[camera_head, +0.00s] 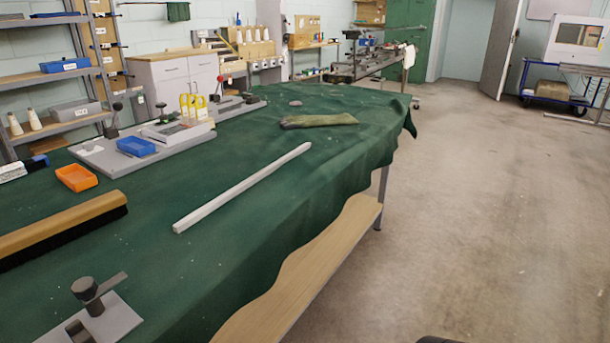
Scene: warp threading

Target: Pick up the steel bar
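The steel bar (243,187) is a long, thin, light grey square bar. It lies flat on the green cloth of the table (262,230), slanting from the lower left to the upper right. Nothing touches it and its whole length shows.
A wooden brush (62,223) lies left of the bar, and a grey plate with a dark clamp (95,300) sits near the front. An orange tray (77,177), a blue tray (136,146) and an olive cloth bundle (318,120) lie farther back. The cloth around the bar is clear.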

